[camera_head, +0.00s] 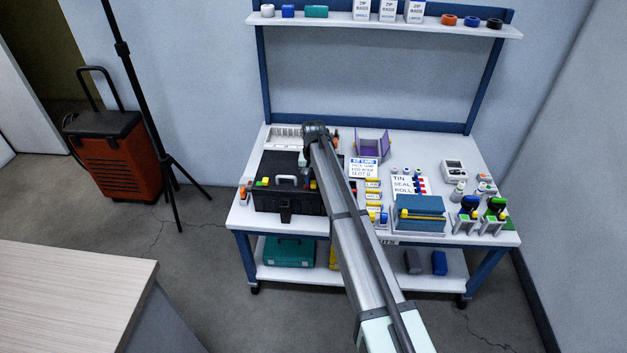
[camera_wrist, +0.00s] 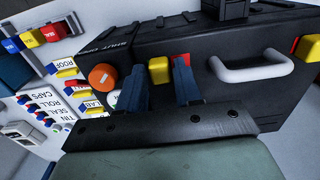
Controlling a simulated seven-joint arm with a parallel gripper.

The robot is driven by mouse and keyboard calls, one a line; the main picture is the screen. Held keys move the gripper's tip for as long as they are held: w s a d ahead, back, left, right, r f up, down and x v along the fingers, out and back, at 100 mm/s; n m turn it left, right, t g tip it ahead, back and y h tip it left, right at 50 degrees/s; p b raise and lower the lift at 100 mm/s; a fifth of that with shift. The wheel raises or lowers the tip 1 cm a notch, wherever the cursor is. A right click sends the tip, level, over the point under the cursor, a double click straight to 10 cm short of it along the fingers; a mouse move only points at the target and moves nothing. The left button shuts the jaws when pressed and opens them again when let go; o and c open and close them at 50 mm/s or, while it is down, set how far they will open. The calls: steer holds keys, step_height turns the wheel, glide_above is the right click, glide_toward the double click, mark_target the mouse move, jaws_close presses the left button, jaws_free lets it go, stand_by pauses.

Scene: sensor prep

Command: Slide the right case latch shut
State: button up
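The black case (camera_head: 275,202) stands on the left of the workbench, a white handle (camera_head: 286,180) on it. In the wrist view the case (camera_wrist: 225,35) fills the upper part. The right latch has a yellow tab (camera_wrist: 158,74) with a red patch (camera_wrist: 181,58) beside it, on the handle's card side. My gripper (camera_wrist: 160,66) is open, its two dark fingers apart on either side of the yellow tab. Contact cannot be told. The other latch's yellow tab (camera_wrist: 309,47) shows beyond the handle. In the head view my arm hides the right latch.
An orange round cap (camera_wrist: 103,76) stands close beside my fingers. Label cards and small coloured parts lie right of the case in the head view, with a purple box (camera_head: 372,146) behind and a blue box (camera_head: 420,222) farther right.

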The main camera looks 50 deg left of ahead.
jaws_close()
steer(key=shift+s, duration=0.1)
steer(key=shift+s+a, duration=0.9)
steer(key=shift+a, duration=0.05)
steer(key=shift+o, duration=1.6)
jaws_free()
steer(key=shift+w+d, duration=0.1)
